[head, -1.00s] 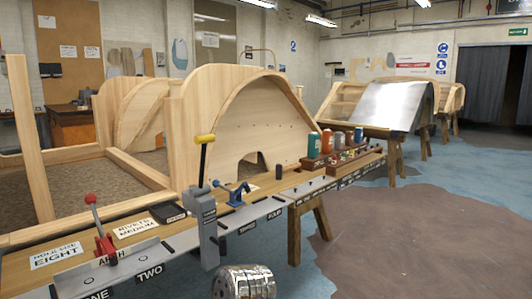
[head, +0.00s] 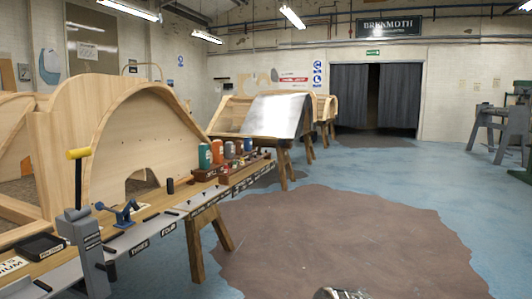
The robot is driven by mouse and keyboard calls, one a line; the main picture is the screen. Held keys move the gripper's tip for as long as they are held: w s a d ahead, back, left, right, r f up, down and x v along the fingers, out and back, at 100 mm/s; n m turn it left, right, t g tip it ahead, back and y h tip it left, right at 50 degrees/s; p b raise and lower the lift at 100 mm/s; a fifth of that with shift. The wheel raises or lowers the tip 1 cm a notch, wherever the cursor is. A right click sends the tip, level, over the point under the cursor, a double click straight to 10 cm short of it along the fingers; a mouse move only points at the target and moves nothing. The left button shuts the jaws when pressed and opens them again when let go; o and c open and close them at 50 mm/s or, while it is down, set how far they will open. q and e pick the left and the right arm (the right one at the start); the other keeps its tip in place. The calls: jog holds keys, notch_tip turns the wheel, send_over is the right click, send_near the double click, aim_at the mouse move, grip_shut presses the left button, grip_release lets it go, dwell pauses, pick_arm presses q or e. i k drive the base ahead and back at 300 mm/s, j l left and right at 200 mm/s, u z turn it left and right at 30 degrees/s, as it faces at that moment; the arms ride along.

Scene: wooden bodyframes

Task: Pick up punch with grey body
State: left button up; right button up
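The punch with grey body (head: 82,236) stands upright at the left, on the near edge of the bench. It has a tall grey body and a lever with a yellow grip on top. A smaller blue lever tool (head: 120,213) sits just to its right on the bench.
The wooden bench (head: 150,228) with a grey labelled front edge runs back to the right. A black tray (head: 40,246) lies left of the punch. Coloured canisters (head: 217,152) stand in a rack further along. The floor (head: 345,240) at right is open.

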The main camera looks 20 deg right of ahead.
aim_at(228, 146)
jog(key=z, duration=0.5)
jog(key=j+u, duration=0.15)
jog(key=u, duration=0.55)
jog(key=l+u, duration=0.15)
jog(key=u, duration=0.85)
jog(key=i+z, duration=0.1)
jog(key=z, duration=0.15)
jog(key=i+j+z, duration=0.1)
jog(key=z, duration=0.55)
jog(key=k+l+z, duration=0.1)
jog(key=z, duration=0.2)
jog(key=k+l+z, duration=0.1)
jog(key=z, duration=0.9)
jog(key=i+l+z, duration=0.3)
jog(key=i, duration=0.25)
jog(key=i+j+z, duration=0.1)
jog(key=i+z, duration=0.2)
jog(key=i, duration=0.3)
